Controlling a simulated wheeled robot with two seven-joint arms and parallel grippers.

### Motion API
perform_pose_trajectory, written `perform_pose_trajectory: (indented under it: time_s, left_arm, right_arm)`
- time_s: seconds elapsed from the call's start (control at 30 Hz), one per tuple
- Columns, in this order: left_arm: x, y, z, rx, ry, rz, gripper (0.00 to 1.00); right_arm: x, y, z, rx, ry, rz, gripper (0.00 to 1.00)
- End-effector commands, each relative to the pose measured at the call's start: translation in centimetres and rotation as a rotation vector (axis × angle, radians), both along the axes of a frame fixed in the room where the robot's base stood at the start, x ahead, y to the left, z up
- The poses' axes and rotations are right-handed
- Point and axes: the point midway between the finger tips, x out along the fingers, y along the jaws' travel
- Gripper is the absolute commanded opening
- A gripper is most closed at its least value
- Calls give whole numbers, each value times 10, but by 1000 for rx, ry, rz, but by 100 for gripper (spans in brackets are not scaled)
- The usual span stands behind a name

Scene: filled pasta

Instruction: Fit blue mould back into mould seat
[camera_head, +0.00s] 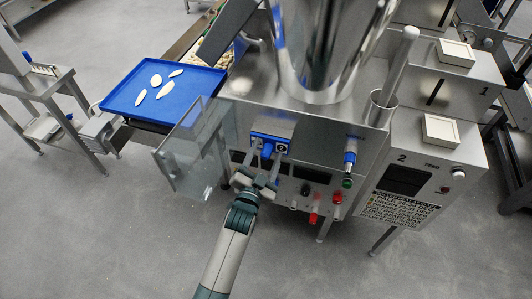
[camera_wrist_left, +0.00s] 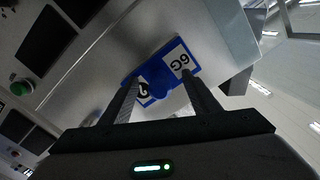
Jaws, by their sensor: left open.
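The blue mould (camera_head: 257,137) sits at the mouth of the metal mould seat (camera_head: 273,124) on the front of the machine. I cannot tell how deep it is in. In the left wrist view the blue mould (camera_wrist_left: 184,75) shows a white label reading 6G, a second, partly covered label and a round blue knob. My left gripper (camera_head: 265,159) is open in front of the mould. Its two dark fingers (camera_wrist_left: 160,85) reach up on either side of the knob, with gaps visible. My right gripper is not in view.
A clear guard door (camera_head: 190,155) stands open left of the seat. Red and black knobs (camera_head: 311,217) and a green button (camera_head: 347,182) are on the panel at right. A blue tray (camera_head: 190,77) with several pasta pieces is at upper left. The floor in front is clear.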

Motion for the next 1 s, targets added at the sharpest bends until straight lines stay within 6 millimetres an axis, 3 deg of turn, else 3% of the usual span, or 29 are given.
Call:
perform_pose_trajectory:
  time_s: [1.0]
  left_arm:
    - [-56,18,1,0,1,0,56]
  right_arm:
    - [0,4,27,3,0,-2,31]
